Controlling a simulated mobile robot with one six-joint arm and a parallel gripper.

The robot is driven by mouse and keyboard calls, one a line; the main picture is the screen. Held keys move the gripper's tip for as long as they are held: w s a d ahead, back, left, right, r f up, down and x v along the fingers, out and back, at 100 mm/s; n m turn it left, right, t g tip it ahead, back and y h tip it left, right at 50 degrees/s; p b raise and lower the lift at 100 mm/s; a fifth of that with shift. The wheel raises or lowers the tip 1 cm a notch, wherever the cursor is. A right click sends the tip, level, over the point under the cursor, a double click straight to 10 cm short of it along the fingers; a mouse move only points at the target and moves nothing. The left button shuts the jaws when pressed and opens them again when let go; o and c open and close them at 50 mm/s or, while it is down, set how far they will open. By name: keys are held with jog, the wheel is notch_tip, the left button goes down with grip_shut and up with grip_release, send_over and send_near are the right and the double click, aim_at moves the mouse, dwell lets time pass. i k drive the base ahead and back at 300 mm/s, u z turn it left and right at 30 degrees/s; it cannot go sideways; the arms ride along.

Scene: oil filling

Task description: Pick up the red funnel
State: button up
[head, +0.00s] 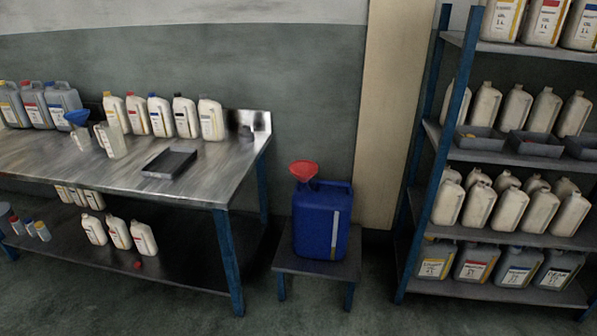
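The red funnel (303,169) sits at the top left of a large blue canister (316,225), wide mouth up. Its lower end is hidden, and it appears to stand in the canister's opening. The canister stands upright on a low dark stool (285,262) between the metal table and the shelf. My gripper is not in the head view.
A metal workbench (60,165) on the left holds several bottles, a blue funnel (78,118) and a black tray (170,162). A blue-framed shelf (440,150) full of bottles stands on the right. Floor (340,318) in front of the stool is clear.

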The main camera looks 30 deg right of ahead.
aim_at(303, 170)
jog(key=i, duration=1.05)
jog(key=u, duration=0.35)
